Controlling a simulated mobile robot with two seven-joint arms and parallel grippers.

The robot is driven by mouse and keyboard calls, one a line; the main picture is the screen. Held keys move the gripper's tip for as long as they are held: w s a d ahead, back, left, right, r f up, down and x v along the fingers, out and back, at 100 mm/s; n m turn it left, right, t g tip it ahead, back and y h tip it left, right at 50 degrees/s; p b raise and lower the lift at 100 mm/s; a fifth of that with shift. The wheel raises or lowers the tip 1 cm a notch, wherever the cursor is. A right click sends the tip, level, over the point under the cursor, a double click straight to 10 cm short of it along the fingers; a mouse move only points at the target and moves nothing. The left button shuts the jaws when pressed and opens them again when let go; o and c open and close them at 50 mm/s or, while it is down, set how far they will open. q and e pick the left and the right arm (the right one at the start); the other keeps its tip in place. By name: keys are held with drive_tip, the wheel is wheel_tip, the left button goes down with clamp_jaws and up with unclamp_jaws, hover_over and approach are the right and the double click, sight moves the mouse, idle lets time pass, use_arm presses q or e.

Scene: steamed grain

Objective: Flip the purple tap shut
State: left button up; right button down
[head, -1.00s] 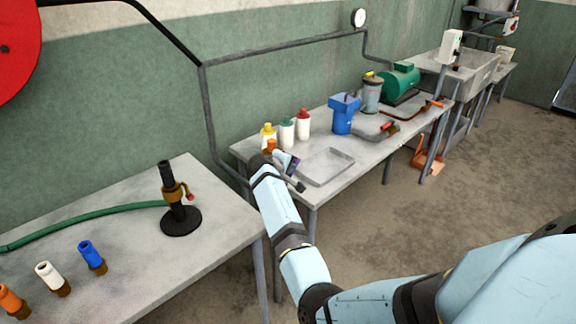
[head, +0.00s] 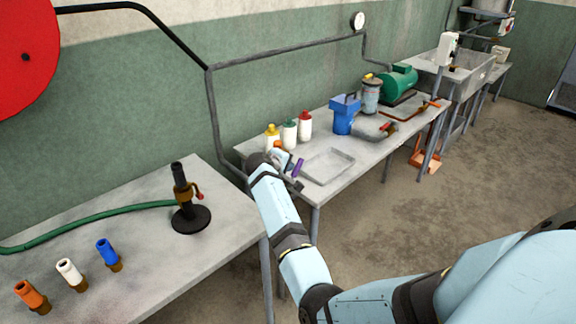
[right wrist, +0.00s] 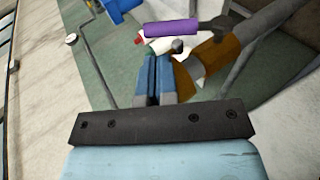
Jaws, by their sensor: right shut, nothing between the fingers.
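The purple tap handle (head: 298,168) shows just right of my right gripper, at the near left corner of the far table. In the right wrist view the purple handle (right wrist: 172,29) lies across the picture just beyond the fingertips, beside an orange-brown body (right wrist: 222,52). My right gripper (head: 285,157) is at the tap; in the wrist view its blue-grey fingers (right wrist: 154,62) are shut together with nothing between them. Whether the fingertips touch the tap I cannot tell. My forearm hides part of the tap in the head view. My left gripper is not in view.
A shallow metal tray (head: 328,166) lies right of the gripper. Several bottles, including a white one (head: 289,134), stand behind, with a blue container (head: 344,116) farther right. The near table holds a black burner stand (head: 190,217) with a green hose. A grey wall pipe (head: 213,130) runs down beside my arm.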

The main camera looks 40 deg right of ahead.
drive_tip(key=v, duration=0.8)
drive_tip(key=shift+r, duration=0.4)
drive_tip(key=shift+d, duration=0.15)
